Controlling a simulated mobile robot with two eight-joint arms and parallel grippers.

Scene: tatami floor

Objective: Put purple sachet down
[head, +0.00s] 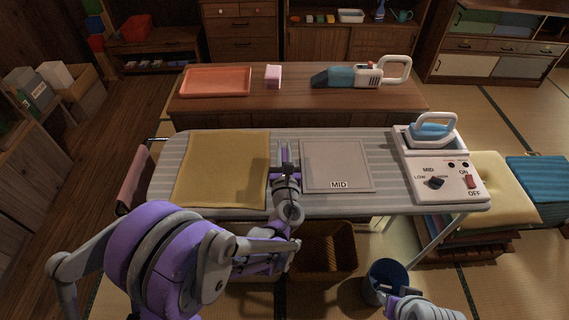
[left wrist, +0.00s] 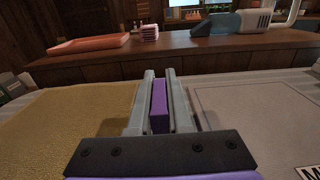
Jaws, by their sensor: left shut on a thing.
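In the left wrist view, the purple sachet (left wrist: 159,107) stands upright as a narrow block between the fingers of my left gripper (left wrist: 160,95), which is shut on it. In the head view my left gripper (head: 287,165) is over the ironing board (head: 283,141), in the strip between the yellow cloth and the grey MID mat; the sachet is hardly visible there. I cannot tell whether the sachet touches the board. Part of my right arm shows at the bottom right of the head view, but its fingertips cannot be made out.
The yellow cloth (head: 223,170) lies left of my left gripper, the grey MID mat (head: 337,166) right. Behind, a wooden table holds an orange tray (head: 215,82), a pink stack (head: 272,77) and a handheld vacuum (head: 360,75).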

